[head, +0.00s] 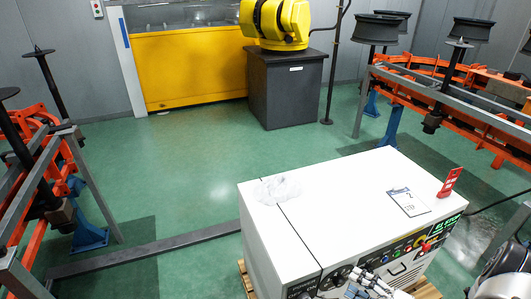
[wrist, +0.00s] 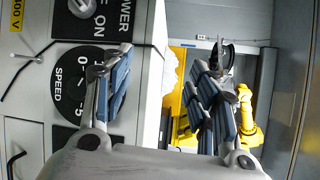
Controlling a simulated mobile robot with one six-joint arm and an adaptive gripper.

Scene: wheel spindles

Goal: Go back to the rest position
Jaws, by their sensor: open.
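My gripper (wrist: 160,64) is open and empty in the wrist view, its two blue-padded fingers wide apart. In the head view my gripper (head: 372,284) shows at the bottom edge, close to the front panel of a white control cabinet (head: 330,205). The wrist view shows the cabinet's panel (wrist: 30,105) at left, with a SPEED dial (wrist: 72,92) and a POWER ON switch (wrist: 82,7) near the left finger. I cannot tell whether the finger touches the panel.
Orange racks with black spindles stand at left (head: 38,120) and right (head: 430,90); dark wheels (head: 376,28) sit on the right spindles. A yellow robot (head: 278,22) stands on a dark pedestal (head: 287,85) behind. Green floor (head: 190,165) is open left of the cabinet, crossed by a grey beam (head: 150,250).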

